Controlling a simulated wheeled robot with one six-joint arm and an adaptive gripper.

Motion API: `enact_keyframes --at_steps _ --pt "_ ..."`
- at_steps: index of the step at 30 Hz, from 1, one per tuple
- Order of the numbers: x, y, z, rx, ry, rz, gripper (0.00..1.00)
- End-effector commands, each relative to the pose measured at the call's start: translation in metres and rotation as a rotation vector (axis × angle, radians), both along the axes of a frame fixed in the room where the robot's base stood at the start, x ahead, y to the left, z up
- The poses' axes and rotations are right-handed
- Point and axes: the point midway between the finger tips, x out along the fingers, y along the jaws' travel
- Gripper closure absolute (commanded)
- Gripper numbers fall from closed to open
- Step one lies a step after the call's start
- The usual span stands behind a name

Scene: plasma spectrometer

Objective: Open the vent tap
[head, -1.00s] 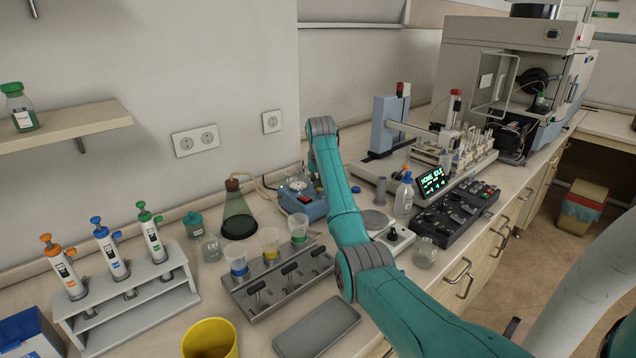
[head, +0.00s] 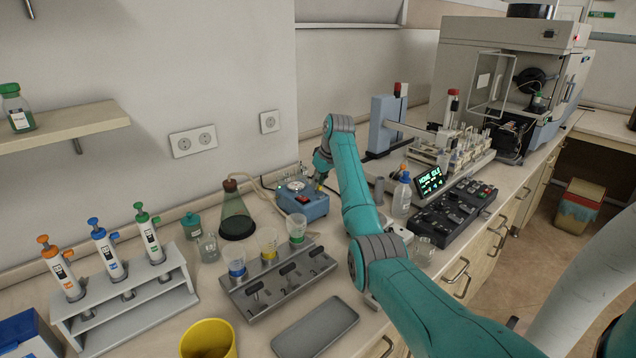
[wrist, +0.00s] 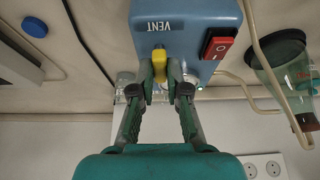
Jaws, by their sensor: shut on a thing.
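The blue box (head: 303,204) with a red switch stands on the bench near the wall. In the wrist view the box (wrist: 185,35) bears a VENT label above a small yellow tap (wrist: 159,57). My gripper (wrist: 160,72) is shut on this tap, one green finger on each side of it. The fingers hide part of the tap, so how far it is turned is hard to tell. In the head view my gripper (head: 319,182) is at the right end of the box, and the tap is too small to make out.
A stoppered flask (head: 238,212) with a tube stands left of the box. A rack with three beakers (head: 278,283) is in front. A wash bottle (head: 402,196) and black control panel (head: 453,215) stand to the right. The wall is close behind.

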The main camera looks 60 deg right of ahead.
Motion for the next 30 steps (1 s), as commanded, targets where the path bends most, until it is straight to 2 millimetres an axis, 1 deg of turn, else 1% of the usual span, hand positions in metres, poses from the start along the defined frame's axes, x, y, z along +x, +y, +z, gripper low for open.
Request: enact_keyframes --at_steps 14,15,18,26,30 --pt "0.0001 0.0000 0.0000 0.000 0.000 0.016 1.00" --pt "0.0001 0.0000 0.0000 0.000 0.000 0.016 0.83" --pt "0.0001 0.0000 0.0000 0.000 0.000 0.016 0.60" --pt "-0.0001 -0.0001 0.0001 -0.001 0.000 0.015 0.60" --pt "-0.0020 0.0000 0.0065 -0.002 -0.002 0.014 0.60"
